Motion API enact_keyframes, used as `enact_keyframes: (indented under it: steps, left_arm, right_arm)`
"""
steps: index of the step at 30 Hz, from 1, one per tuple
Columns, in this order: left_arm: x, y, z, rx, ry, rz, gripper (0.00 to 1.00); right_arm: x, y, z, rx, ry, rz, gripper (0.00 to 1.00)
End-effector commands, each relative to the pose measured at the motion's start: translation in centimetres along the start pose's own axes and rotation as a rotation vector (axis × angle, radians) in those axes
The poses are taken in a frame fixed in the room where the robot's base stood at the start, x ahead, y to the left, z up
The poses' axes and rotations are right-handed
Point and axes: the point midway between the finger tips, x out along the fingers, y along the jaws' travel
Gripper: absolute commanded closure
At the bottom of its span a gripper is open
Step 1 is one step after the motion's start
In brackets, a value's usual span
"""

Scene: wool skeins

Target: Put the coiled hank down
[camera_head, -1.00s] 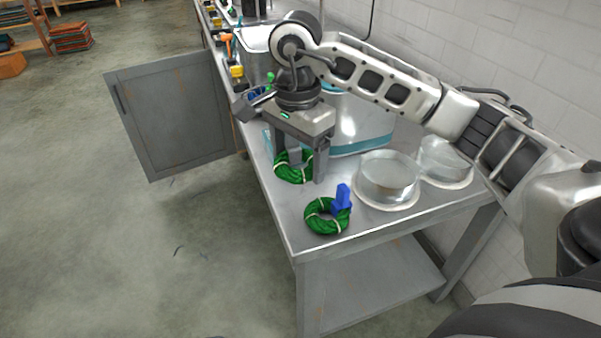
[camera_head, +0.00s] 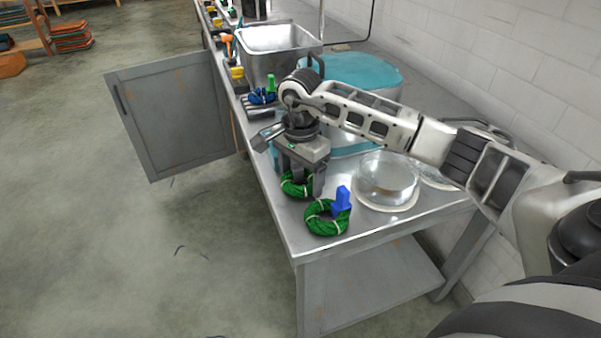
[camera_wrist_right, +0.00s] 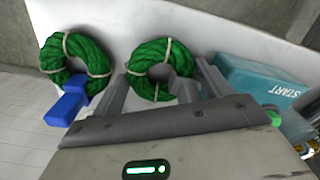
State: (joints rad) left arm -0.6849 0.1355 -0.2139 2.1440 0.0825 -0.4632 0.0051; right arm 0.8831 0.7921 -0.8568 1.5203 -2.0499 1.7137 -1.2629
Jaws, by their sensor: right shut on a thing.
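My right gripper (camera_head: 302,184) points down over the steel table (camera_head: 283,226) and is shut on a coiled green hank (camera_head: 290,188). In the wrist view this hank (camera_wrist_right: 151,57) is a round green coil with pale ties, between the fingers (camera_wrist_right: 160,90). It is at or just above the tabletop; I cannot tell whether it touches. A second green hank (camera_head: 318,226) with a blue tag (camera_head: 342,199) lies nearer the table's front corner. In the wrist view this second hank (camera_wrist_right: 60,48) lies left of the held one, with a small gap. My left gripper is not in view.
A clear round dish (camera_head: 386,180) stands right of the hanks, with another behind it. A teal-topped vat (camera_head: 350,70) and a steel basin (camera_head: 275,50) stand farther back. A blue hank (camera_head: 262,96) lies beside the basin. A cabinet door (camera_head: 170,115) hangs open at left.

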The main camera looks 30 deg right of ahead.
Motion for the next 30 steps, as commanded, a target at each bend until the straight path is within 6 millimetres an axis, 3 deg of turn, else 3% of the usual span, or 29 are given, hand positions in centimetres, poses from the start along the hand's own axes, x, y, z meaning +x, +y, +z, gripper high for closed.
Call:
enact_keyframes:
  steps: [5, 6, 14, 19, 30]
  left_arm:
    - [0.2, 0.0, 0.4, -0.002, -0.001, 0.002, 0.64]
    - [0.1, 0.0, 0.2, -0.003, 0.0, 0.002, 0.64]
    - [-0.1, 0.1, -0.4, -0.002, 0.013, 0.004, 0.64]
    - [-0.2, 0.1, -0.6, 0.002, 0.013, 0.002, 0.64]
    - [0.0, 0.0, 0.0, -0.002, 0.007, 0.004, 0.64]
  right_arm:
    - [0.5, 0.0, 0.0, 0.0, 0.001, 0.001, 0.45]
    - [0.3, 0.0, 0.0, 0.0, 0.001, 0.0, 0.14]
    - [0.2, 0.0, 0.0, 0.001, 0.0, 0.001, 0.14]
    - [-0.9, -0.1, 0.0, 0.0, 0.001, -0.003, 0.14]
    - [-8.5, -0.1, 0.0, 0.001, 0.001, -0.004, 0.14]
